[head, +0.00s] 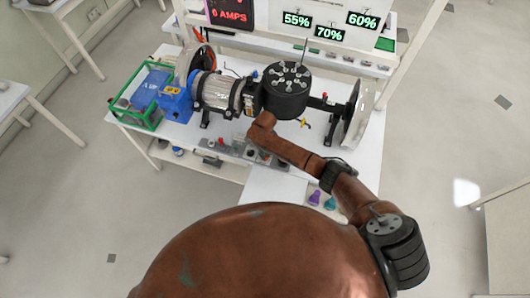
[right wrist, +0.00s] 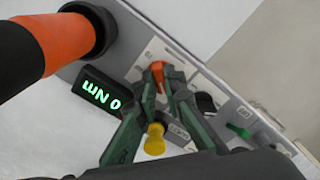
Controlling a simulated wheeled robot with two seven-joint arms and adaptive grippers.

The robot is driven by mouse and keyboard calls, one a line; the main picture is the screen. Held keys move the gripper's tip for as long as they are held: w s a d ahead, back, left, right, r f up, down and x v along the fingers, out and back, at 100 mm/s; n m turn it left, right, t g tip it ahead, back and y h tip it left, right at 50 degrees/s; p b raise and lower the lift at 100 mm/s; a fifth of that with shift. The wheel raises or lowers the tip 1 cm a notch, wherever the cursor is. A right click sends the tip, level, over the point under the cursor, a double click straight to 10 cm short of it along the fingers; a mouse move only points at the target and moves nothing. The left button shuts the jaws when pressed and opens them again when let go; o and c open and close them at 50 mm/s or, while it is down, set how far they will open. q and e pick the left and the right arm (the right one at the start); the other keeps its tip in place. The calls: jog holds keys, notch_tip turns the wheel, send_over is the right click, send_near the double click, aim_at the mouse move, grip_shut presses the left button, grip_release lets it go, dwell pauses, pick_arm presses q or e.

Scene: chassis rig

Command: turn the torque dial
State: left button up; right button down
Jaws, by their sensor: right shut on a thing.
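My right gripper (right wrist: 162,82) is shut on a small orange-red knob (right wrist: 157,68) on the grey control panel (right wrist: 222,95) in the right wrist view. Only the top of this knob shows between the fingertips. It may be the torque dial, but I see no readable label. A dark display (right wrist: 100,95) beside the fingers reads 0 NM in green. In the head view my right arm reaches down to the front of the rig, and its wrist hides most of the gripper and the knob. My left gripper is not in view.
A yellow knob (right wrist: 154,140), a black knob (right wrist: 205,102) and a green switch (right wrist: 238,131) sit close around the fingers. Behind the panel in the head view stand a black cylinder (head: 286,100), a silver motor (head: 218,92) and a large disc (head: 358,112).

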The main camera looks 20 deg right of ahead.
jog(key=m+p, duration=0.1)
jog(key=m, duration=0.1)
jog(key=m+p, duration=0.1)
jog(key=p, duration=0.1)
jog(key=shift+a+r+m, duration=0.1)
jog(key=shift+r+m, duration=0.1)
jog(key=shift+m, duration=0.2)
jog(key=m+p, duration=0.3)
jog(key=m, duration=0.1)
jog(key=shift+m, duration=0.3)
jog(key=m+p, duration=0.1)
jog(key=m, duration=0.1)
jog(key=shift+f+m, duration=0.1)
jog(key=shift+m, duration=0.2)
jog(key=shift+m+p, duration=0.35)
jog(key=shift+m, duration=1.55)
jog(key=c, duration=2)
grip_release()
